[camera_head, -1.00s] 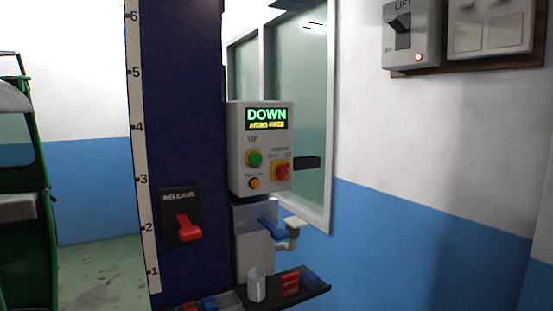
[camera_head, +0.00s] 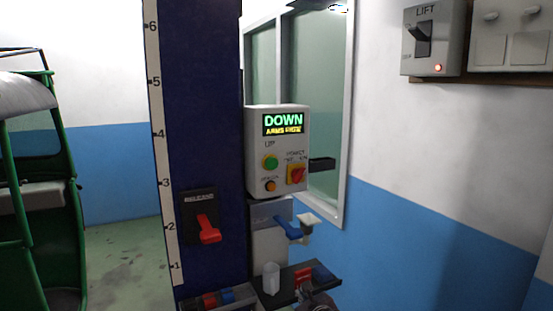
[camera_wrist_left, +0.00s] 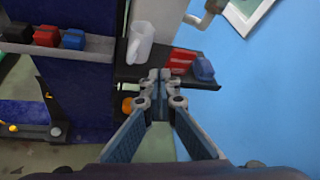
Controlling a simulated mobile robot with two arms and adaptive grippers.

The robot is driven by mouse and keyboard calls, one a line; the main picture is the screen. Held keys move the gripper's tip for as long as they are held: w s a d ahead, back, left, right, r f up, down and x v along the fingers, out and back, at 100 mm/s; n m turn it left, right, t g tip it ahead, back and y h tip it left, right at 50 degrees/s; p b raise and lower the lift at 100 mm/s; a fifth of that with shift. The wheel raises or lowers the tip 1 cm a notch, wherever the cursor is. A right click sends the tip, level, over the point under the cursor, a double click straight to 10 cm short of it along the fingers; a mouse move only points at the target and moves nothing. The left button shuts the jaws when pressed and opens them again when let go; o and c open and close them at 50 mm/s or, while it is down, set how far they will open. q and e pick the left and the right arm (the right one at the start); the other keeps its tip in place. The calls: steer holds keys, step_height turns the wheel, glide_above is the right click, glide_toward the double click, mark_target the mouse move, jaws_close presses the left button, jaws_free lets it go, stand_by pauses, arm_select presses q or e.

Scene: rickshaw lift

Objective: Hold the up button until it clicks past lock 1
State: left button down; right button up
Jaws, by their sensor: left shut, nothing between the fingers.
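The grey control box (camera_head: 250,150) is on the dark blue lift column (camera_head: 205,120). Its display (camera_head: 283,123) reads DOWN in green, with a smaller yellow line below that is hard to read. The green up button (camera_head: 270,162) sits under the label UP, uncovered and with nothing touching it. In the left wrist view the same gripper (camera_wrist_left: 160,76) is shut and empty, in front of the small dark shelf. My right gripper is in neither view.
A red release lever (camera_head: 208,230) and a numbered scale (camera_head: 159,150) are on the column. A dark shelf (camera_head: 331,285) holds a clear cup (camera_head: 271,278) and red and blue items. A green rickshaw (camera_head: 70,225) stands left. A wall switch (camera_head: 421,40) is upper right.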

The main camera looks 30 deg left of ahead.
arm_select(q)
step_height(320, 180, up, 36)
steer(key=a+m+t+y+p, duration=0.1)
steer(key=a+y+p, duration=0.1)
steer(key=y, duration=0.3)
steer(key=shift+s+m+y+p, duration=0.3)
steer(key=shift+y+p, duration=0.1)
steer(key=shift+p, duration=0.3)
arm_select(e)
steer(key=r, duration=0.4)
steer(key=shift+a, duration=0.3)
arm_select(q)
steer(key=shift+r, duration=0.1)
